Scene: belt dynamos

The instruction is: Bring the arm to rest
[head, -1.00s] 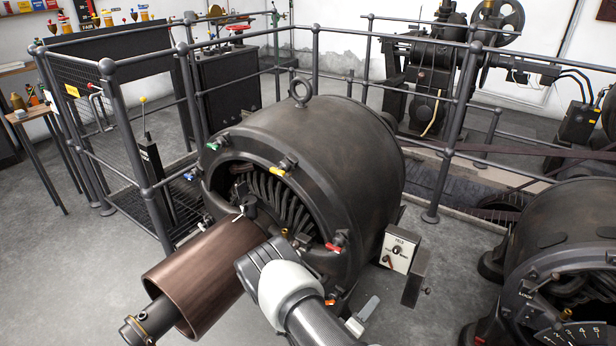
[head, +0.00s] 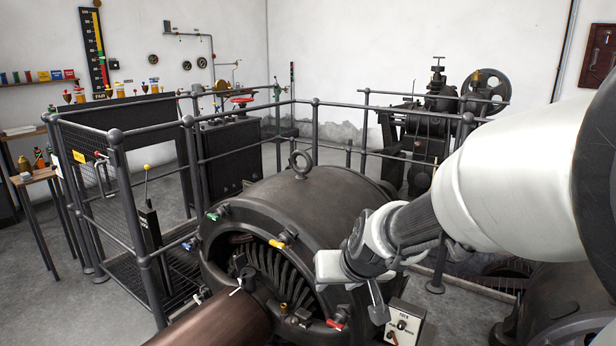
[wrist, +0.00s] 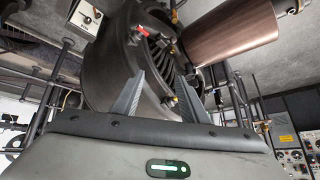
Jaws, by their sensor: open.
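My arm (head: 500,190) reaches in from the right in the head view and hangs in front of the large dark dynamo (head: 290,215). In the wrist view, my gripper (wrist: 160,80) has its two grey fingers apart with nothing between them. The dynamo's open end, with dark coils, shows beyond the fingers. I cannot tell how far the fingers are from the dynamo. In the head view the fingertips are not clear.
A brown cylinder (head: 222,322) sticks out of the dynamo's near end. A small switch box (head: 405,323) is beside it. Dark railings (head: 315,135) run behind, with a lever (head: 147,195) at left. A second machine (head: 565,310) is at lower right. Grey floor is open at left.

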